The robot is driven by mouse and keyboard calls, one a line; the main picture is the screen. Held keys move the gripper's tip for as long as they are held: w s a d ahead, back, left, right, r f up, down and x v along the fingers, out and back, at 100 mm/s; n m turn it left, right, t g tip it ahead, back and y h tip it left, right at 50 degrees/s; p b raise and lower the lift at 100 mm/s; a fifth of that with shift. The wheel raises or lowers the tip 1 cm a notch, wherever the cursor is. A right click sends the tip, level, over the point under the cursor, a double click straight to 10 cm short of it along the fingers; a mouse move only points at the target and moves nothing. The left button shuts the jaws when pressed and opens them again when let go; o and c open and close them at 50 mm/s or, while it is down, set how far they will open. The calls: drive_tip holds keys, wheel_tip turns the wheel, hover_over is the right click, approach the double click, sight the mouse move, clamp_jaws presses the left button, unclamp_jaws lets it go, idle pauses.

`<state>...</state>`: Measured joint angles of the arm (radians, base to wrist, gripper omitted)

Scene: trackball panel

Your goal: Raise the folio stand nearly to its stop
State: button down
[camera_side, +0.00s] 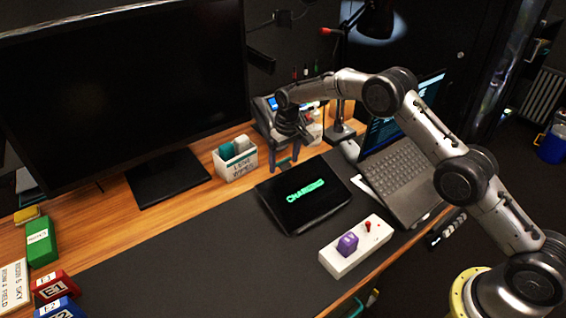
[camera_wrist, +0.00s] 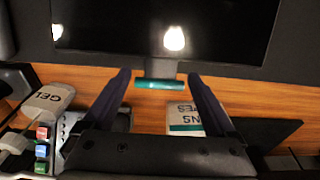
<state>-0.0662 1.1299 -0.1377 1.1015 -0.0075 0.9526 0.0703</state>
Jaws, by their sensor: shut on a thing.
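The folio stand (camera_side: 318,214) is a dark slab with a black screen and green lettering. It lies on the dark desk mat at a low angle; its exact tilt is hard to judge. In the wrist view its black screen (camera_wrist: 110,30) fills the top, with a bright lamp reflection. A teal strip (camera_wrist: 158,84) on a grey tab shows at its far edge. My gripper (camera_side: 285,168) points down at that far edge. The contact faces are hidden.
A white lens-wipes box (camera_side: 237,166) stands left of my gripper, near the monitor base (camera_side: 168,178). A gel bottle (camera_wrist: 48,102) stands on the other side. An open laptop (camera_side: 398,178) lies to the right. A white panel (camera_side: 358,248) with a purple block is in front.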

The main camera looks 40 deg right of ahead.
drive_tip(key=s+r+t, duration=0.1)
drive_tip(key=r+t, duration=0.1)
drive_tip(key=r, duration=0.1)
drive_tip(key=shift+s+r, duration=0.1)
drive_tip(key=shift+s, duration=0.3)
drive_tip(key=s+r+t, duration=0.3)
drive_tip(key=s+r, duration=0.3)
drive_tip(key=s, duration=0.2)
drive_tip(key=shift+s+r, duration=0.15)
drive_tip(key=shift+s, duration=0.2)
idle(0.3)
unclamp_jaws()
